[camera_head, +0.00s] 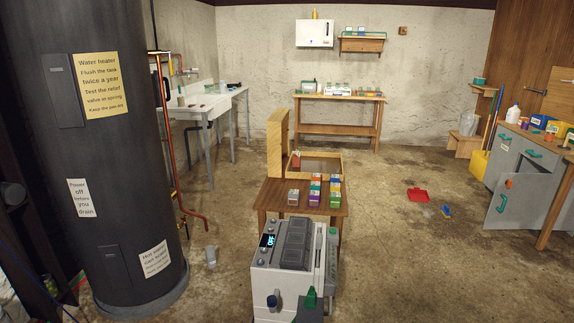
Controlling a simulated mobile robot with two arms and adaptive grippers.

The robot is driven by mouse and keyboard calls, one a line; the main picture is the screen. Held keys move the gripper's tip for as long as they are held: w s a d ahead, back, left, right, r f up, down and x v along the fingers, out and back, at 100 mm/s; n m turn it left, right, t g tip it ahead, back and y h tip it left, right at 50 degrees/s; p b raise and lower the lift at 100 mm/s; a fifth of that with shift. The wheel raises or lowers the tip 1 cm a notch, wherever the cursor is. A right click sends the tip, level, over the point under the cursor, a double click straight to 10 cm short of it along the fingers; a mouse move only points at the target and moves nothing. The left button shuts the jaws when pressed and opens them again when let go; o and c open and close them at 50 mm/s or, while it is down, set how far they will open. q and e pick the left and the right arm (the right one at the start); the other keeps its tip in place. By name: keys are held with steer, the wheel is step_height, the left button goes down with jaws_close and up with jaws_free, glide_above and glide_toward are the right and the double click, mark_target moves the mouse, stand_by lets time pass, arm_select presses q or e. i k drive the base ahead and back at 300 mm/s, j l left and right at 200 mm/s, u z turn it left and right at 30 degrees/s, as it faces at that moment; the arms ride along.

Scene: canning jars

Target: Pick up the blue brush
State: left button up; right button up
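A small blue object that looks like the brush (446,211) lies on the concrete floor, right of centre. It is small in the head view, so its bristles and handle are hard to make out. A red dustpan (418,195) lies on the floor a little behind it and to its left, apart from it. Neither of my grippers shows in the head view.
A white and grey appliance (284,247) stands at the front centre, before a low wooden table (269,198) with several small boxes. Grey cabinets with an open door (511,203) stand at right. A dark water heater (110,200) fills the left.

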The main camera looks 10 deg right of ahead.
mark_target(445, 209)
steer(key=i+l+z, duration=0.1)
steer(key=z, duration=0.3)
steer(key=i+z, duration=0.6)
steer(key=z, duration=0.15)
steer(key=i+j+z, duration=0.1)
steer(key=z, duration=0.3)
steer(key=i+l+z, duration=0.15)
steer(key=i+z, duration=0.2)
steer(key=i, duration=0.4)
steer(key=i+j+z, duration=0.1)
steer(key=i+z, duration=0.2)
steer(key=i, duration=0.45)
steer(key=i+j+u, duration=0.15)
steer(key=i+u, duration=0.25)
steer(key=i, duration=0.2)
steer(key=i+l+u, duration=0.1)
steer(key=i+u, duration=0.3)
steer(key=i, duration=0.25)
steer(key=i+l+u, duration=0.25)
steer(key=i+u, duration=0.2)
steer(key=i, duration=0.15)
steer(key=i+z, duration=0.1)
steer(key=i, duration=0.45)
steer(key=i+j+z, duration=0.1)
steer(key=i, duration=0.4)
steer(key=i+j+z, duration=0.1)
steer(key=i, duration=0.4)
steer(key=i+j+z, duration=0.1)
steer(key=i, duration=0.45)
steer(key=j, duration=0.1)
